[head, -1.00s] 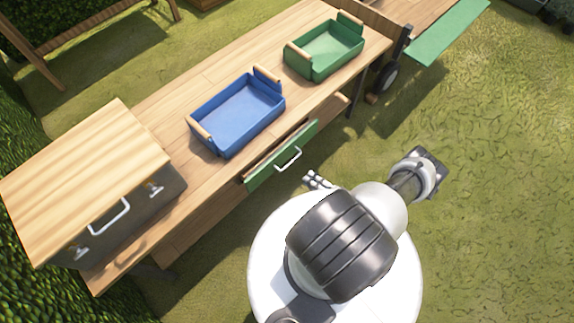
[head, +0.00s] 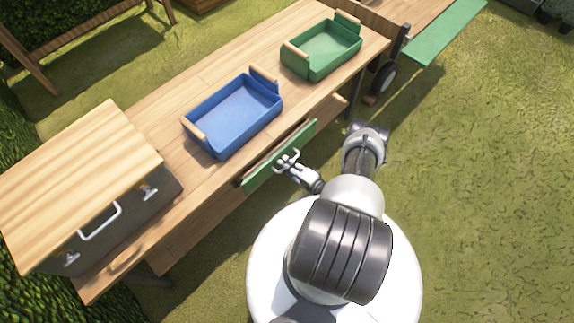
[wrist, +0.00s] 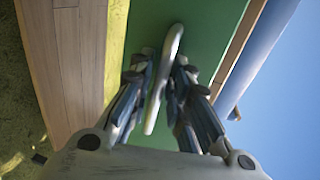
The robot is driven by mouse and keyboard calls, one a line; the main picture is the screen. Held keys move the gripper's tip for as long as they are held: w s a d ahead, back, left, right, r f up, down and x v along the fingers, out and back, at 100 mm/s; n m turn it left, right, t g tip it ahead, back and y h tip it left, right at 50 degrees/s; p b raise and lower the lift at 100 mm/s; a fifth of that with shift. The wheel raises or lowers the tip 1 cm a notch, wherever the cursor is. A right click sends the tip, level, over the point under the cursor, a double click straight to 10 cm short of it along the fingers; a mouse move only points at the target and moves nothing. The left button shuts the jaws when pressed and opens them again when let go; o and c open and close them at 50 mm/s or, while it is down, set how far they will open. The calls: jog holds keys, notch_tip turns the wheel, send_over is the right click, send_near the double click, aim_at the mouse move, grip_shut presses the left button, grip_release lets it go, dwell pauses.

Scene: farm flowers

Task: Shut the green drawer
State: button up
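The green drawer (head: 262,176) is part of the wooden table and stands a little out from under its edge, with a narrow strip of its inside showing. Its pale bar handle is on the front and shows in the wrist view (wrist: 173,45). My gripper (head: 287,161) is at the handle. In the wrist view my gripper (wrist: 162,72) has one finger on each side of the handle, with a slight gap at the left finger. Whether the right finger touches the bar is unclear.
A blue tray (head: 190,127) and a green tray (head: 290,62) stand on the tabletop (head: 165,125). A dark toolbox with a wooden lid (head: 80,165) is at the left end. A wheel (head: 384,78) stands beyond the table. The grass to the right is open.

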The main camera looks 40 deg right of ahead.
jog(key=shift+c, duration=0.4)
grip_shut()
